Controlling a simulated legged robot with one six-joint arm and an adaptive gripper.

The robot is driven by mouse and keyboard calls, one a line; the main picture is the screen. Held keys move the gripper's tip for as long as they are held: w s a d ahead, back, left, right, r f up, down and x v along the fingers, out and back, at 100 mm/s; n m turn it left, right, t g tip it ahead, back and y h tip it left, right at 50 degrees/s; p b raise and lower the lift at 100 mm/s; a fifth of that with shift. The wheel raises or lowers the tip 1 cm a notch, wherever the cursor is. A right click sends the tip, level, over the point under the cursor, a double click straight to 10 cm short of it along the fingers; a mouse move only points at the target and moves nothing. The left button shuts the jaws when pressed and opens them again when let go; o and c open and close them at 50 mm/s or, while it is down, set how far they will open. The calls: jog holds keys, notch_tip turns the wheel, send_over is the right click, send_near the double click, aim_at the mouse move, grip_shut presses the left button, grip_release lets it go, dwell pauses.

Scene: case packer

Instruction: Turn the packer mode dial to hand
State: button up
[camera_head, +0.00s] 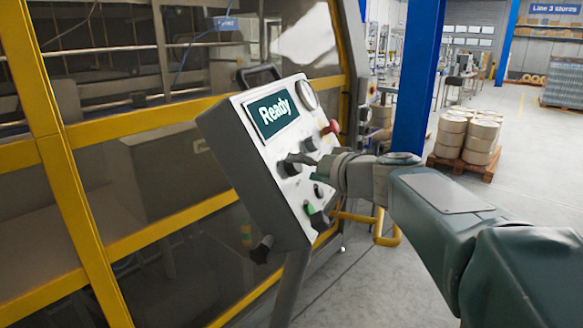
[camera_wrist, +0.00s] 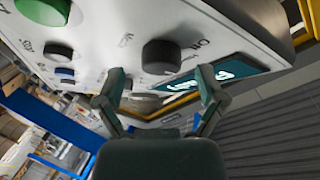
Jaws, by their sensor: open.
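The control panel (camera_head: 255,160) is a pale tilted box with a dark screen (camera_head: 270,114) reading "Ready". A round black dial (camera_wrist: 161,57) stands on the panel in the wrist view, with small lettering beside it, one word looking like "ON". I cannot read which setting it points to. My gripper (camera_wrist: 159,72) is open and empty, its two fingers spread to either side of the dial's position, with visible gaps. I cannot tell how far the fingertips are from the panel. In the head view my gripper (camera_head: 303,162) is at the panel face and partly covers the controls.
A green button (camera_wrist: 44,10), a black knob (camera_wrist: 58,51) and a blue button (camera_wrist: 65,72) sit left of the dial. A red button (camera_head: 331,127) and a gauge (camera_head: 307,95) are on the panel. A yellow-framed guard (camera_head: 70,200) stands behind.

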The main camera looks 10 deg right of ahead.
jog(key=v, duration=1)
jog(key=shift+s, duration=0.3)
jog(key=shift+d, duration=0.15)
